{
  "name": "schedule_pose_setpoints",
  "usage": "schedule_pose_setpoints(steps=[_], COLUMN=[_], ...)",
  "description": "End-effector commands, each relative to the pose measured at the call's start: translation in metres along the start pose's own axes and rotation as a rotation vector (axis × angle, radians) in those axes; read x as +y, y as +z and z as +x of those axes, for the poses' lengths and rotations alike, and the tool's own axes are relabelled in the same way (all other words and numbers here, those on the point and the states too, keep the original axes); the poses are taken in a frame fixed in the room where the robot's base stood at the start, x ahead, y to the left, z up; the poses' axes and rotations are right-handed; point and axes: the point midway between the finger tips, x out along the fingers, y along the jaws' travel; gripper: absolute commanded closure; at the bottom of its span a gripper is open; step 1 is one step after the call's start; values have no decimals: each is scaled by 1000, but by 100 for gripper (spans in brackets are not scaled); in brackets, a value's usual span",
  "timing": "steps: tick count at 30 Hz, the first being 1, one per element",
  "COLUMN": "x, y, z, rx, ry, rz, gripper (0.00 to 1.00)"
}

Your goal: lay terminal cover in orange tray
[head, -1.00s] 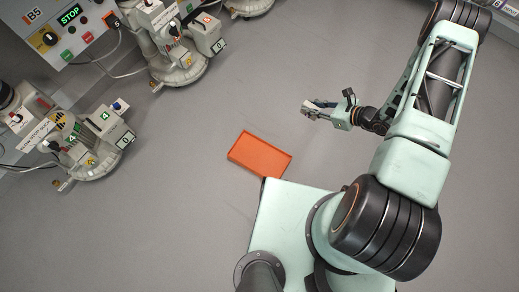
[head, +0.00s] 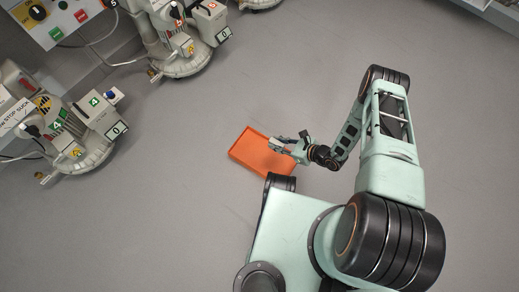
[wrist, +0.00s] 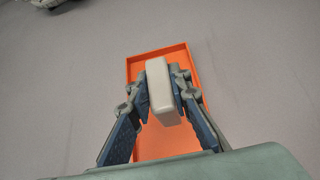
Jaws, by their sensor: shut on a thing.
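The terminal cover (wrist: 161,90) is a pale beige block with rounded edges. In the wrist view my gripper (wrist: 162,88) is shut on it, one finger on each side. The orange tray (wrist: 180,144) lies behind and beneath it in that view. In the head view the orange tray (head: 254,157) lies on the floor in front of my base. My gripper (head: 279,146) is over the tray's right part there. The cover is small and hard to make out in the head view. The height of the cover above the tray floor cannot be told.
Tube blowers (head: 180,45) stand at the upper left, with another, marked 4, (head: 75,135) at the left. A control panel (head: 50,18) is in the top left corner. The grey floor (head: 150,220) around the tray is clear.

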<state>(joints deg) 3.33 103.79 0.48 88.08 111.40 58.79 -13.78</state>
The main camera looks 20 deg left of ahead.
Motion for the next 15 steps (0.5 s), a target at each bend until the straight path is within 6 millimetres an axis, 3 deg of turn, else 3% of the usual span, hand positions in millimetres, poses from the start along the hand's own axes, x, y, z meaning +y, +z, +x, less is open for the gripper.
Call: schedule_pose_setpoints(steps=[4, 6, 10, 15], x=[11, 12, 15, 16], y=[4, -6, -12, -14], z=[43, 60, 84, 96], rx=[-2, 0, 0, 1], ry=[5, 4, 3, 1], rz=[-3, -3, -2, 1], gripper=[100, 100, 100, 100])
